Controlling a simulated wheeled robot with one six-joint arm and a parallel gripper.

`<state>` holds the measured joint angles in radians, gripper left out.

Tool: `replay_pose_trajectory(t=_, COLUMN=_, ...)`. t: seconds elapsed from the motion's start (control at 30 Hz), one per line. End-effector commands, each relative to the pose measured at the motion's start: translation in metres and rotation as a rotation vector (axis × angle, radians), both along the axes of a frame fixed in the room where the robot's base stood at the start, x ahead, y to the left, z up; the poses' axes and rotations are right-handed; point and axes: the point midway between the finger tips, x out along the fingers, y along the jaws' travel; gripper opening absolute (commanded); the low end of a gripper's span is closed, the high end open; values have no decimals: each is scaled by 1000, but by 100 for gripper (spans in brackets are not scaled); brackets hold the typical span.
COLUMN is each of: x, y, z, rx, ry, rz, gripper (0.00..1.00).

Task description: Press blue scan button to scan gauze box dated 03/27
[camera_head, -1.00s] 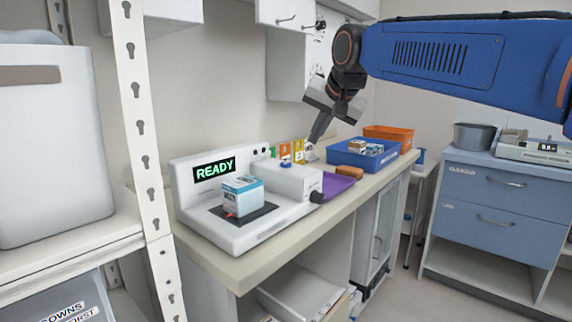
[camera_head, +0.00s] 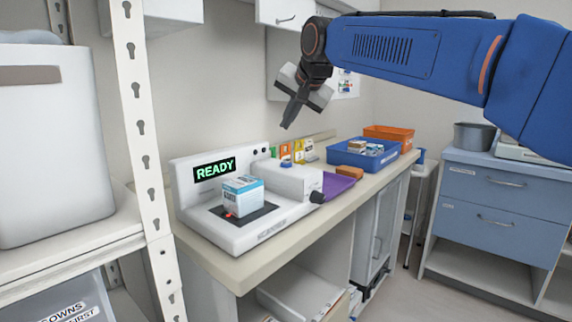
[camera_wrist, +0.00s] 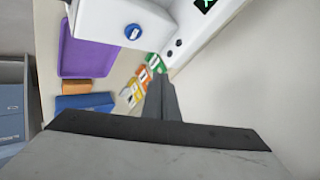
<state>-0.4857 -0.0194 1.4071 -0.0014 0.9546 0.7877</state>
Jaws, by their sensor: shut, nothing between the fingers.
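The white scanner (camera_head: 255,233) stands on the counter, its display (camera_head: 214,169) reading READY in green. A white and blue gauze box (camera_head: 243,197) sits on its dark pad, with a red light spot at the box's lower front; its date is too small to read. The blue button (camera_wrist: 132,31) shows on the white housing in the wrist view. My gripper (camera_head: 287,126) is shut and empty, in the air above and behind the scanner housing, apart from the button. Its shut fingers (camera_wrist: 160,78) also show in the wrist view.
A purple tray (camera_head: 338,184) lies right of the scanner, with an orange-brown block (camera_head: 349,173) beyond it. Blue (camera_head: 352,159) and orange (camera_head: 390,132) bins and several coloured cards (camera_head: 298,152) stand farther back. A white shelf post (camera_head: 140,125) rises at the left.

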Motion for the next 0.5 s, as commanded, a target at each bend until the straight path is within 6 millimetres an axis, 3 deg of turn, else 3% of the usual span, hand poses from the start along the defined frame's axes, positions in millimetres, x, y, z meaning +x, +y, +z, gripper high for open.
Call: replay_pose_trajectory(t=0.5, x=0, y=0, z=-59, rx=0, ry=0, rz=0, gripper=0)
